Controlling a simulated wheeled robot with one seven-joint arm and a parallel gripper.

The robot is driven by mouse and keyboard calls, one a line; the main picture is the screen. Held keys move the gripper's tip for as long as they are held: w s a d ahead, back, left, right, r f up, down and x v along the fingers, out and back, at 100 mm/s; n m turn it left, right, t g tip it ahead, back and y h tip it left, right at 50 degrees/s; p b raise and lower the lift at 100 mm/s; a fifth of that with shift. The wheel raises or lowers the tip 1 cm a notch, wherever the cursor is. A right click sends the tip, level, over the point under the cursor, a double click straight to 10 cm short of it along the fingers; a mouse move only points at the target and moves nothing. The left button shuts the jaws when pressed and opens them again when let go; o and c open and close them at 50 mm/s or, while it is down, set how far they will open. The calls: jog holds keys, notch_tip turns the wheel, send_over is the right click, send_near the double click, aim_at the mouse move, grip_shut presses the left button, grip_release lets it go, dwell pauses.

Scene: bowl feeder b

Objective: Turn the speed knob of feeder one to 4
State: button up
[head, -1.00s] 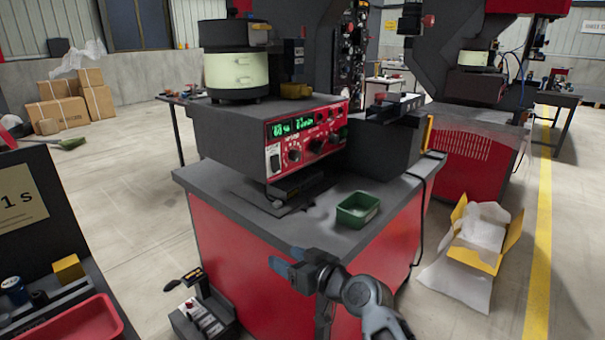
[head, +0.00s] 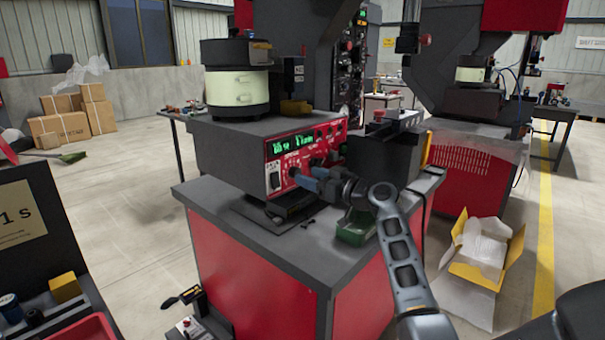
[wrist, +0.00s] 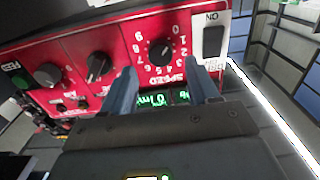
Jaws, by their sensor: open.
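The feeder (head: 222,145) with a round bowl on top has a red control panel (head: 328,139) with a green lit display. In the wrist view the panel appears upside down. Its black speed knob (wrist: 161,52) sits in a ring of white digits above the word SPEED. I cannot read the knob's pointer surely. My gripper (head: 297,177) is at the panel front in the head view and hides its lower knobs. In the wrist view my gripper (wrist: 165,80) is open, its blue fingers apart on either side of the knob, which lies just beyond the tips. I cannot tell any contact.
A green tray (head: 356,229) stands on the bench top below my wrist. An open yellow box (head: 485,255) lies on the floor at right.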

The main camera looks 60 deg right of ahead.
aim_at(295, 173)
jog(key=shift+x, duration=1.8)
jog(key=c, duration=1)
jog(key=shift+c, duration=0.2)
jog(key=shift+f+m, duration=0.1)
jog(key=shift+m, duration=0.2)
jog(key=shift+d+f+m+p, duration=0.1)
jog(key=shift+m+p, duration=2.05)
jog(key=shift+m, duration=3.6)
jog(key=shift+f+m+p, duration=0.1)
jog(key=shift+m+p, duration=2.05)
jog(key=shift+m, duration=3.6)
jog(key=shift+s+m, duration=0.1)
jog(key=shift+m, duration=0.2)
